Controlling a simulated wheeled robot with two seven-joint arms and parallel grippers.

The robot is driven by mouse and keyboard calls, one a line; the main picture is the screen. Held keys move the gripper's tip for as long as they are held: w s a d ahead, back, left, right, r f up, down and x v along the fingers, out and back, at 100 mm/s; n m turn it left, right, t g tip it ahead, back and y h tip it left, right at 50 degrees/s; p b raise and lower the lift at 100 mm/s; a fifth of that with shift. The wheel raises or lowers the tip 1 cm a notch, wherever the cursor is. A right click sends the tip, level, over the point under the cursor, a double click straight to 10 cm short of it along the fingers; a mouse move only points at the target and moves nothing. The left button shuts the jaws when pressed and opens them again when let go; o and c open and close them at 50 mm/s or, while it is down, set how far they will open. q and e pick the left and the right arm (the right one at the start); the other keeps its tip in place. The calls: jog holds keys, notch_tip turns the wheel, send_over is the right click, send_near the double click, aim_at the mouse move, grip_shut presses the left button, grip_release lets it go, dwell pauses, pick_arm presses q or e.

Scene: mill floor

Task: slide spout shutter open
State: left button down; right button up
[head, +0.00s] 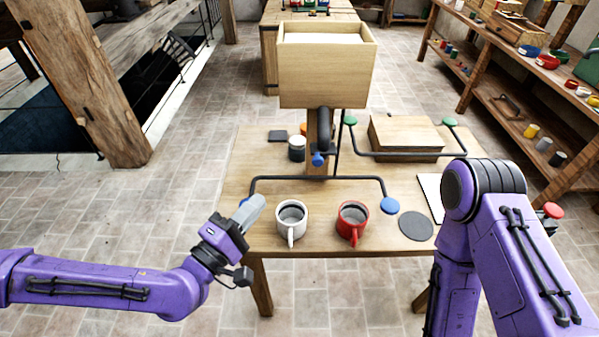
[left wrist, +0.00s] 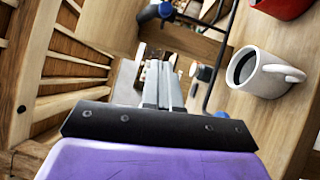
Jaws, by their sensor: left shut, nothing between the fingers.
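A wooden hopper box (head: 322,88) stands on a post above the table. A dark spout (head: 324,125) comes down from its underside, with a blue piece (head: 318,160) at the lower end. I cannot tell the shutter apart on the spout or whether it is open. My left gripper (head: 259,203) is shut and empty at the table's front left edge, left of the white mug (head: 291,217) and well short of the spout. Its fingers also show pressed together in the left wrist view (left wrist: 164,82), left of the white mug (left wrist: 262,72). My right gripper is out of view.
On the table (head: 330,240) are a red mug (head: 352,222), a dark disc (head: 416,226) and a wooden block (head: 405,136). A black bar (head: 320,178) with blue ends crosses between mugs and spout. Shelves (head: 520,90) stand right; a timber post (head: 85,80) stands left.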

aim_at(318, 159)
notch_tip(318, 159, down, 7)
jog(key=b, duration=0.6)
pick_arm(q)
jog(key=s+d+p+x, duration=0.1)
jog(key=p+x, duration=0.3)
jog(key=x, duration=0.8)
jog(key=shift+s+d, duration=0.2)
jog(key=shift+d, duration=0.6)
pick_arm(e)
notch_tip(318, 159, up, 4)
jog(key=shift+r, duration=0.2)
pick_arm(q)
jog(key=shift+r, duration=0.1)
